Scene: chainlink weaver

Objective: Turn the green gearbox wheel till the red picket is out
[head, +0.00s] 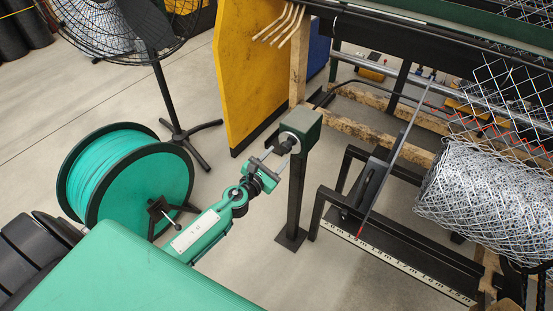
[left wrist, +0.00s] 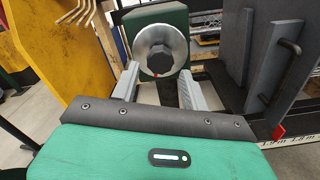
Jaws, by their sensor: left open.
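The green gearbox (head: 306,121) stands on a dark post, with a round silver wheel (head: 289,143) on its near face. In the left wrist view the wheel (left wrist: 158,50) has a dark hub and sits just beyond my left gripper (left wrist: 160,85). That gripper is open, its two grey fingers on either side below the hub; I cannot tell whether they touch the wheel. In the head view my left gripper (head: 270,160) reaches up to the wheel from the lower left. A red zigzag wire, seemingly the red picket (head: 503,137), crosses the mesh at right, partly hidden. My right gripper is not in view.
A roll of wire mesh (head: 490,195) lies at right. A red-tipped pointer (head: 360,231) hangs over a numbered scale (head: 395,261). A teal wire spool (head: 128,180), a fan (head: 170,90) and a yellow panel (head: 250,75) stand left. Grey floor lies between.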

